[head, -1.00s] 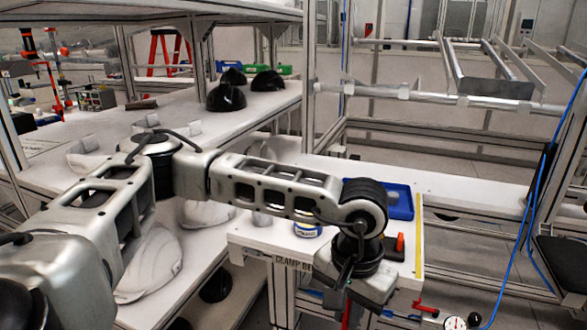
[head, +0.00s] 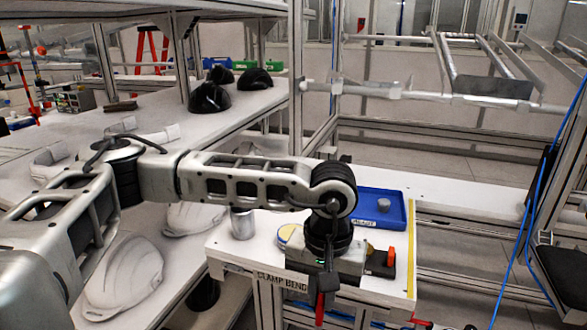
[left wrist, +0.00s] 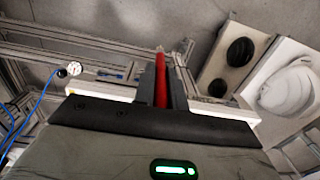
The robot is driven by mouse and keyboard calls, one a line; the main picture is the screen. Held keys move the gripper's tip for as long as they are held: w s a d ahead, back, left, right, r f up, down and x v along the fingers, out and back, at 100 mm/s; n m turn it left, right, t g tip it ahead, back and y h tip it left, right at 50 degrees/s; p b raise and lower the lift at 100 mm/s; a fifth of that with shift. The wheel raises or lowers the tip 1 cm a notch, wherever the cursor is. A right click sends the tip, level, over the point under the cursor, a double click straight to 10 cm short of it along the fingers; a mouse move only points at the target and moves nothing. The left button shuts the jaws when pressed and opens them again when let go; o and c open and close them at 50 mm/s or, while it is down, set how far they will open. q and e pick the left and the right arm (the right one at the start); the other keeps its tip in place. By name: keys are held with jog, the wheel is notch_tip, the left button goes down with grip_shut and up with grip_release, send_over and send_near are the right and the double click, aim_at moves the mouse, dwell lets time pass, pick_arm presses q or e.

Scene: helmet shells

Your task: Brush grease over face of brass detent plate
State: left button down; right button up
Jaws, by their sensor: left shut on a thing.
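My left gripper (head: 323,287) hangs over the front of the clamp bench, pointing down. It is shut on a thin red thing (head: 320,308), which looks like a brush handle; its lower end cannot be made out. In the left wrist view the red thing (left wrist: 160,80) stands between the dark fingers (left wrist: 168,92). A round tin with a yellowish top (head: 290,236) stands on the bench just behind and left of the gripper, partly hidden by my wrist. I cannot make out the brass detent plate. My right gripper is out of view.
The white clamp bench (head: 262,252) holds a metal cup (head: 242,223), a blue tray (head: 385,222) with a grey cylinder, and a black and red clamp-like piece (head: 383,262). Black shells (head: 209,97) stand farther back.

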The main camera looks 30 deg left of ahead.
pick_arm(q)
jog(key=w+a+r+n+h+p, duration=0.2)
jog(key=w+a+r+n, duration=0.3)
jog(key=n, duration=0.9)
jog(key=w+a+r+n+h+p, duration=0.15)
jog(key=w+a+r+n, duration=0.3)
jog(key=n, duration=0.95)
jog(key=w+a+r+n+t+y+p, duration=0.3)
jog(key=a+n, duration=0.4)
jog(key=n, duration=0.6)
jog(key=shift+t+h, duration=0.45)
jog(key=shift+t, duration=0.15)
jog(key=f+b, duration=0.3)
jog(key=b, duration=0.1)
jog(key=s+f+b, duration=0.1)
jog(key=f+b, duration=0.1)
jog(key=shift+f, duration=0.3)
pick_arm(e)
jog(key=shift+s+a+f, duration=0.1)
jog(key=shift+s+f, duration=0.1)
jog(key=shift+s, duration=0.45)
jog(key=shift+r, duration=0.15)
pick_arm(q)
jog(key=shift+f, duration=0.1)
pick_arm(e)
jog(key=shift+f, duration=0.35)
